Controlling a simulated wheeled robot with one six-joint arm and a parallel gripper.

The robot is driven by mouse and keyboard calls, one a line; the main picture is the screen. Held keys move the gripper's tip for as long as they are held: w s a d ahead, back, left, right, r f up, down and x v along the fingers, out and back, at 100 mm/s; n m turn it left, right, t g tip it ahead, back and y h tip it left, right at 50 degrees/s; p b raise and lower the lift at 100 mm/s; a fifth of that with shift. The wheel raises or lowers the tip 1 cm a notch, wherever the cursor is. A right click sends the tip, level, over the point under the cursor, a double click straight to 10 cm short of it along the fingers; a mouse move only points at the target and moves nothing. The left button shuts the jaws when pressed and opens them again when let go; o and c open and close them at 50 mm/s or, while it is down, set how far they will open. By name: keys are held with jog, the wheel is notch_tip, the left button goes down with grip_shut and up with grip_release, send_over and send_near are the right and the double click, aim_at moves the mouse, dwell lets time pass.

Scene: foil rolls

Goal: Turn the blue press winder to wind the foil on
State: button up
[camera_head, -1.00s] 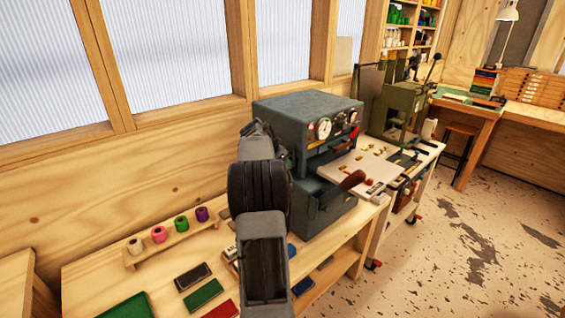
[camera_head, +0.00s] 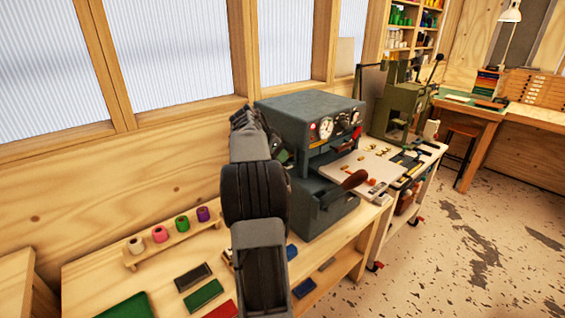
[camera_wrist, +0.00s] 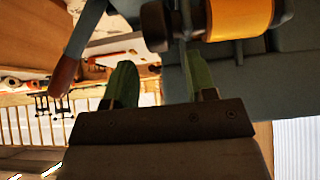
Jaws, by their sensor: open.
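The blue-grey press (camera_head: 310,108) with round gauges stands on the bench in the head view. Its body also fills the upper right of the wrist view (camera_wrist: 285,80). There a gold foil roll (camera_wrist: 240,18) sits on the press, with a dark round knob (camera_wrist: 155,25), apparently the winder, at its left end. My gripper (camera_wrist: 158,75) is open, its two green fingers apart and nothing clearly held. The knob appears between and just beyond the fingertips; contact cannot be told. In the head view my arm hides the press's left side and most of my gripper.
A rack of coloured foil rolls (camera_head: 170,240) stands on the bench at left. Coloured blocks (camera_head: 204,294) lie in front of it. A red-brown handle (camera_head: 354,180) sticks out at the press's front. A green press (camera_head: 405,105) stands to the right. Floor at right is open.

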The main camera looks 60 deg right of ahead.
jog(key=v, duration=0.8)
jog(key=shift+w, duration=0.1)
dwell(0.4)
